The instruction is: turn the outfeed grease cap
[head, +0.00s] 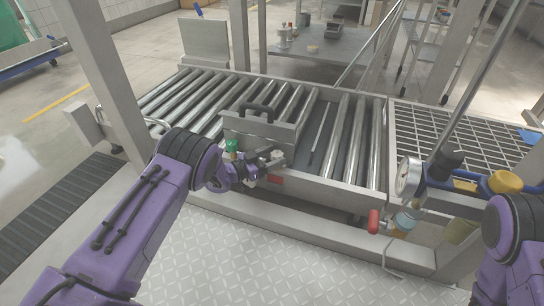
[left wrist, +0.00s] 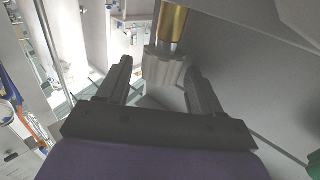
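In the left wrist view a brass cylinder (left wrist: 173,22) with a ridged grey piece (left wrist: 163,70) at its end, likely the grease cap, stands against a grey panel. My left gripper (left wrist: 158,68) is open, one finger to each side of the grey piece in the picture. A gap shows on both sides; I cannot tell whether the fingertips reach past it. In the head view my left gripper (head: 276,158) is at the front side of the roller conveyor; the cap is not clear there. My right arm shows at the right edge, its gripper out of view.
A grey box with a black handle (head: 257,112) stands on the roller conveyor (head: 353,140) just behind my left gripper. A green knob (head: 231,146) is close beside my left wrist. A red handle (head: 374,221) and a gauge (head: 408,177) stand to the right.

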